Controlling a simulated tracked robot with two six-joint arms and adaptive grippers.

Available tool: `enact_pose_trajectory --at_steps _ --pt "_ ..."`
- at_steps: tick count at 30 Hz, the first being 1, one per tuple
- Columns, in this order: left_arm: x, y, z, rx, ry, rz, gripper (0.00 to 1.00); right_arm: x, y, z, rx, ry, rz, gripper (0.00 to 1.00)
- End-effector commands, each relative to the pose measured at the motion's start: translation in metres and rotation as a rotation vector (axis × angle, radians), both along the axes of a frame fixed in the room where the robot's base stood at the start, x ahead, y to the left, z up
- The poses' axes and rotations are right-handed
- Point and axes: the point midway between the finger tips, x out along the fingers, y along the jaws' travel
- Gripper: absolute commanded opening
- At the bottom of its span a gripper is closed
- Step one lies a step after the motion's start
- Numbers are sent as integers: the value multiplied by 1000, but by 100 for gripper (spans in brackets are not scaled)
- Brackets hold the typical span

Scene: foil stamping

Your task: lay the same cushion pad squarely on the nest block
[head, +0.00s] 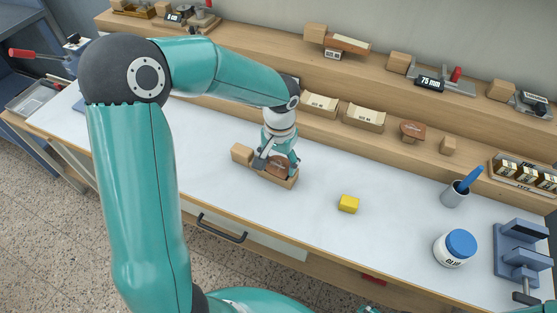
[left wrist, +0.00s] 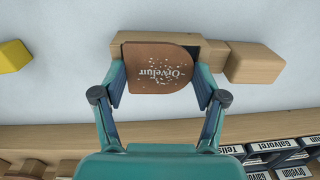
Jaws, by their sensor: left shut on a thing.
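The cushion pad appears to be the brown, round-ended piece with pale lettering (left wrist: 160,72), held between the fingers of my left gripper (left wrist: 160,88). In the head view my left gripper (head: 277,160) points down at the bench, with the brown pad (head: 278,169) between its fingers. A long wooden block (head: 291,182), which looks like the nest block, lies under or directly beside the pad; it also shows in the left wrist view (left wrist: 214,52). I cannot tell whether pad and block touch. The fingers hide part of the block.
A smaller wooden block (head: 241,153) adjoins the long block's left end. A yellow block (head: 348,204) sits to the right on the white bench. Farther right are a grey cup (head: 454,194), a blue-lidded jar (head: 455,248) and a blue press (head: 522,252). Wooden shelves (head: 350,140) run behind.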

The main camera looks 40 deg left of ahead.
Motion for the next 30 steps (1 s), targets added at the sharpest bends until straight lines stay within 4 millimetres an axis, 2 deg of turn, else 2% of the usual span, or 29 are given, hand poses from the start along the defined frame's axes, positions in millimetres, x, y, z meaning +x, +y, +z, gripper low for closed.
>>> enact_pose_trajectory --at_steps 30 --pt "0 0 -5 0 0 -1 57 0 0 -7 0 0 0 94"
